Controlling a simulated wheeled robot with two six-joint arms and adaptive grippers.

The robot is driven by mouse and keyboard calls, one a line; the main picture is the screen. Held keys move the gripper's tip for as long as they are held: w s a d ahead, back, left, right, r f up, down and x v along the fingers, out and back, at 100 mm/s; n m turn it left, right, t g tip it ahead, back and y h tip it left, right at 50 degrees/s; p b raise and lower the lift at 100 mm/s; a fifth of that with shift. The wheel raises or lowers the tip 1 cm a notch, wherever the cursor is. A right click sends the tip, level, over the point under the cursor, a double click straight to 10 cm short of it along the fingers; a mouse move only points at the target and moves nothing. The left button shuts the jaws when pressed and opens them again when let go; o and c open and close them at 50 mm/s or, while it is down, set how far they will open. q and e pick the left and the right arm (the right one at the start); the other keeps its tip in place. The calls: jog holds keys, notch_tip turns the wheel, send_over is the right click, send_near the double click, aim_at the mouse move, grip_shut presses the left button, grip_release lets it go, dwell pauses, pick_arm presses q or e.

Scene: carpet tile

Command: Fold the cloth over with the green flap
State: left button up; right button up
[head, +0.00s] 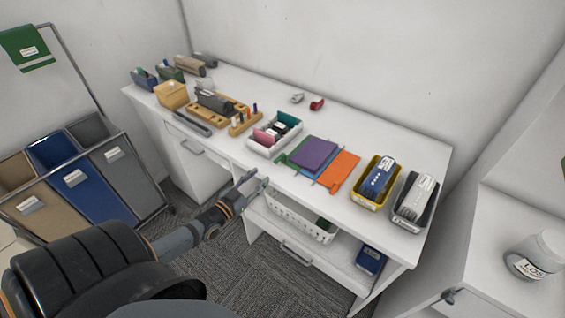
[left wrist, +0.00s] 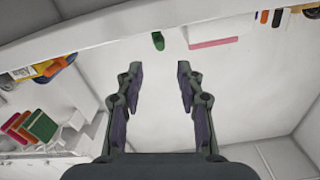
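The cloth lies on the white worktop, right of centre in the head view. It shows a purple panel (head: 314,153), an orange flap (head: 339,171) on the right, a blue part (head: 313,171) at the front and a green flap (head: 290,152) on the left, partly covered by the purple. My left gripper (head: 262,181) is at the worktop's front edge, left of and in front of the cloth, apart from it. In the left wrist view its fingers (left wrist: 157,70) are spread with nothing between them. My right gripper is not in view.
A white basket (head: 262,148) with coloured items stands left of the cloth. A yellow bin (head: 367,200) and a dark bin (head: 402,218) stand to its right. A white basket (head: 290,222) sits on the shelf below.

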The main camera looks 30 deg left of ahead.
aim_at(275, 161)
pick_arm(q)
jog(key=w+b, duration=0.1)
jog(key=w, duration=0.2)
jog(key=w+b, duration=0.2)
jog(key=w, duration=0.1)
jog(key=w+b, duration=0.2)
jog(key=w, duration=0.1)
jog(key=shift+w+d+f, duration=0.2)
jog(key=shift+d+f, duration=0.1)
jog(key=shift+d, duration=0.05)
jog(key=shift+w+r+b, duration=0.1)
jog(key=shift+w+b, duration=0.1)
jog(key=shift+b, duration=0.1)
jog(key=shift+r, duration=0.2)
grip_shut()
